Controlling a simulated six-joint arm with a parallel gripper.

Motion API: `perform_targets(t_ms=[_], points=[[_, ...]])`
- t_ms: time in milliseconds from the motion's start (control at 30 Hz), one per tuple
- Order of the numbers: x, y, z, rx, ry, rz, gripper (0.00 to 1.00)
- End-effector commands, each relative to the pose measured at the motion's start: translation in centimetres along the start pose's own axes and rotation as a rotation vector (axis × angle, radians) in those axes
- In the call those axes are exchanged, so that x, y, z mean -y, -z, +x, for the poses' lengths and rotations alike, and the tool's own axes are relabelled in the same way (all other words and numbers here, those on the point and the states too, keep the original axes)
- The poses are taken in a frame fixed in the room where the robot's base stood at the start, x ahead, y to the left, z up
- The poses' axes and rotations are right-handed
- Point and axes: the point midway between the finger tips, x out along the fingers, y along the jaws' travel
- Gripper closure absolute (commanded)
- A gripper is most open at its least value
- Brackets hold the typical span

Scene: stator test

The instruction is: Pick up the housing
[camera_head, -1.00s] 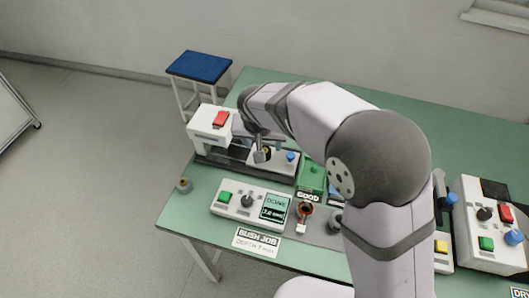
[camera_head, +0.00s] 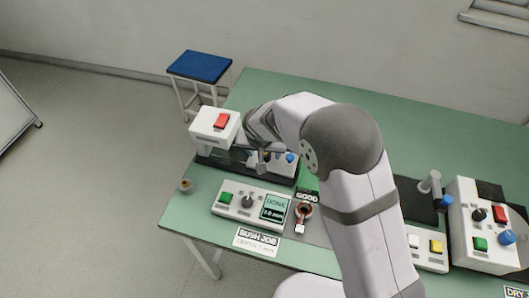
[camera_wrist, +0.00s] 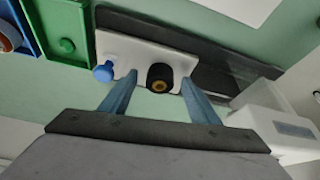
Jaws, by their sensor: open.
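The housing (camera_wrist: 160,72), a short black cylinder with a brass-coloured centre, sits at the white fixture block (camera_wrist: 128,50) in the wrist view. A blue knob (camera_wrist: 103,72) sticks out of the same block to its left. My gripper (camera_wrist: 160,80) is open, with one blue finger on each side of the housing and visible gaps. I cannot tell whether the fingers are level with it in depth. In the head view my gripper (camera_head: 262,160) is at the press fixture, and my wrist and fingers hide the housing.
A white press head with a red button (camera_head: 221,121) stands left of my gripper. A control box reading DONE (camera_head: 272,208) is in front. A green GOOD tray (camera_wrist: 66,45) and a blue bin (camera_wrist: 15,45) are close by. A small ring part (camera_head: 186,185) lies near the table's left edge.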

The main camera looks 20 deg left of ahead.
Motion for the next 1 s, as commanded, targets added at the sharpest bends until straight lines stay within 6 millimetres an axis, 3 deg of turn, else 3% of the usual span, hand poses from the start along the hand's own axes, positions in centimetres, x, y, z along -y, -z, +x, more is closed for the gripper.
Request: perform_targets(t_ms=[167,367,767,1000], points=[[0.0,0.0,0.0,0.0,0.0,0.0,0.44],[0.0,0.0,0.0,0.0,0.0,0.0,0.9],[0.0,0.3,-0.6,-0.002,0.001,0.001,0.9],[0.1,1.6,-3.5,-0.005,0.003,0.002,0.9]])
